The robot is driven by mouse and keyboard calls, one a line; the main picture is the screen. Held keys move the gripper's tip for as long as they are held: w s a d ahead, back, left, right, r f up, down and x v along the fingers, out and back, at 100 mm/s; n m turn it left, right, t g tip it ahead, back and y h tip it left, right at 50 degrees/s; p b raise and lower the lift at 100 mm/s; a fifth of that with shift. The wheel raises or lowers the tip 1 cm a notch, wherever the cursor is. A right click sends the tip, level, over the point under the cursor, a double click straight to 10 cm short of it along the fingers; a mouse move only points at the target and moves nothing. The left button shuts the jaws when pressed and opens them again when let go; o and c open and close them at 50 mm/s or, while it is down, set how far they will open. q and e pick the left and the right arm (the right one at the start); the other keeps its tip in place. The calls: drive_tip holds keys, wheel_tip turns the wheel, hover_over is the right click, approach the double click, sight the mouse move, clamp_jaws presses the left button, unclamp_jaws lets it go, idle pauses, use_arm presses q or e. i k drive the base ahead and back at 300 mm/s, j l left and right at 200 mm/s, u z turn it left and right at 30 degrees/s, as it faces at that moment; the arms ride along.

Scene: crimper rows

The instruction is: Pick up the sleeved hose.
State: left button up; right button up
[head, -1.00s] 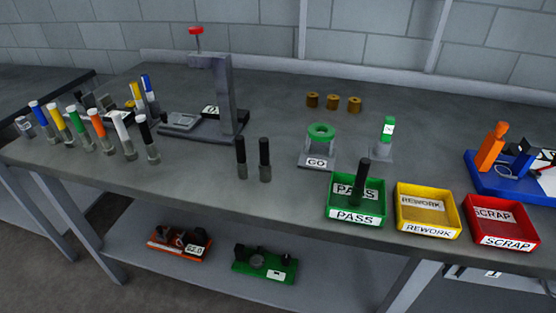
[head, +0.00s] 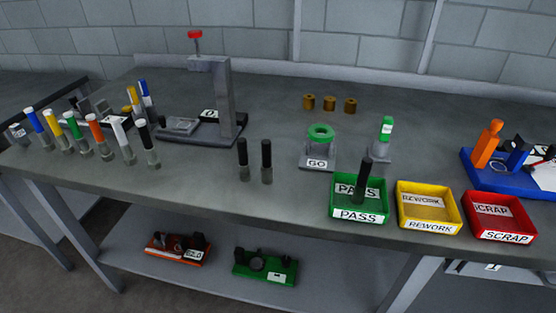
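Two black hoses with grey lower sleeves stand upright side by side near the middle of the bench, one on the left (head: 243,158) and one on the right (head: 266,160). Another dark hose (head: 364,180) stands in the green PASS bin (head: 359,214). I cannot tell which single piece the task means. Neither of my grippers is in view.
A grey press (head: 222,100) with a red knob stands behind. A GO gauge (head: 318,150), a green-topped gauge (head: 384,140), brass rings (head: 329,103), the yellow REWORK bin (head: 428,226), red SCRAP bin (head: 500,236) and blue fixture (head: 505,180) are right. Bench front centre-left is clear.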

sight(266, 166)
drive_tip(key=i+j, duration=0.1)
drive_tip(key=j, duration=0.35)
drive_tip(key=i+j, duration=0.15)
drive_tip(key=j, duration=0.3)
drive_tip(key=i+j, duration=0.1)
drive_tip(key=j, duration=0.4)
